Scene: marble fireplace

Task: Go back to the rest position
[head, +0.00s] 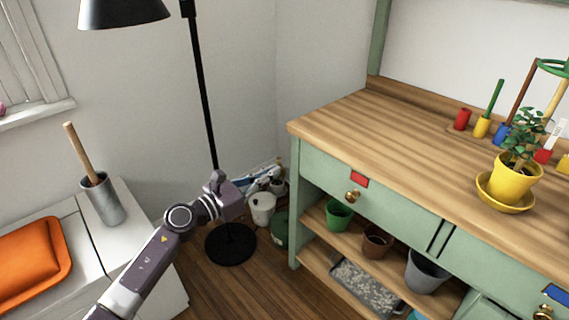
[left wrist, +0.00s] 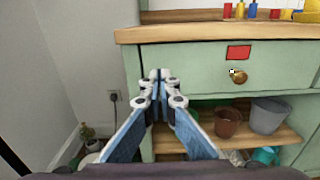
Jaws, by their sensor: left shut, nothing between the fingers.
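My left gripper (head: 276,168) reaches in from the lower left in the head view, in front of the white wall and left of the green workbench (head: 306,175). Its blue and grey fingers also show in the left wrist view (left wrist: 160,76), tips together, with nothing between them. In that view the fingertips overlap the left part of the bench's drawer front, apart from the brass knob. My right gripper is in neither view.
A black floor lamp (head: 202,90) stands behind my left arm, its round base on the wood floor. A yellow potted plant (head: 515,180) and coloured pots stand on the bench top. Pots fill the shelf below. A white cabinet (head: 130,215) with an orange cushion (head: 30,262) is at left.

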